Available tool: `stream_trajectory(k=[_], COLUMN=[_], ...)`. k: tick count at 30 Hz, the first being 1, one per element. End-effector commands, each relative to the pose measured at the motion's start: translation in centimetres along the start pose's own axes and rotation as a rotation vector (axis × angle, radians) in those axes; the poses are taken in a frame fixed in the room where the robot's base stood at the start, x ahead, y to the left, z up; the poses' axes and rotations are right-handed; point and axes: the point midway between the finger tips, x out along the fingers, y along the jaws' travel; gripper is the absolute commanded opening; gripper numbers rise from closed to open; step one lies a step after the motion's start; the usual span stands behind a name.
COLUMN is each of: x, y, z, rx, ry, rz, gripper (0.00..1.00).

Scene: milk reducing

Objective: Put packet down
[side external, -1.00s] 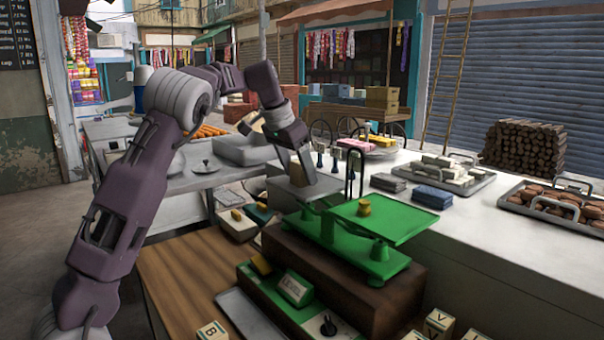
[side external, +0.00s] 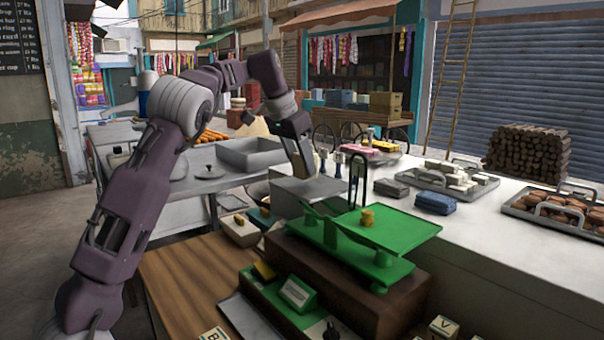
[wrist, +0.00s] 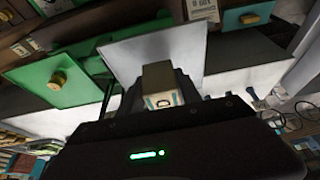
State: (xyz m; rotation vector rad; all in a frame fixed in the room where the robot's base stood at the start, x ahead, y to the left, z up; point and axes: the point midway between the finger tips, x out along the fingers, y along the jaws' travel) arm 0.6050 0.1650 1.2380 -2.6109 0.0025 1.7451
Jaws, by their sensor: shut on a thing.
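The packet (wrist: 163,84) is a small cream and tan box with a printed end, seen between my gripper's fingers in the wrist view. My gripper (wrist: 164,90) is shut on it. In the side view my gripper (side external: 308,174) points down at the grey metal pan (side external: 312,190) of the green balance scale (side external: 375,272). The packet is hidden or too small to make out there. The grey pan (wrist: 135,60) lies behind the packet in the wrist view; I cannot tell whether they touch. A brass weight (side external: 367,217) stands on the green pan (side external: 410,228).
The scale stands on a brown wooden block (side external: 335,283). Upright dark hooks (side external: 356,172) rise close to the right of my gripper. Stacked dark and blue packets (side external: 436,202) and trays (side external: 443,177) sit on the white counter (side external: 500,240), which has free room at the front.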

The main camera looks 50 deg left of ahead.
Motion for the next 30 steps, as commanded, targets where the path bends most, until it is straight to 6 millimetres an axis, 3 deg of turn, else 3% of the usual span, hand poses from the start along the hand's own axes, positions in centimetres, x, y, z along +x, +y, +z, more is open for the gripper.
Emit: stream_trajectory(k=[8,19,24,30], x=[-2.3,-6.2,-7.0,-6.8], y=[0.0,0.1,0.0,0.1], z=[4.5,14.2,16.2,16.9], rx=[-0.003,-0.001,0.001,-0.041], ry=[0.003,0.004,0.002,-0.001], rz=[0.003,0.001,0.001,-0.017], gripper=[0.0,0.0,0.0,0.0])
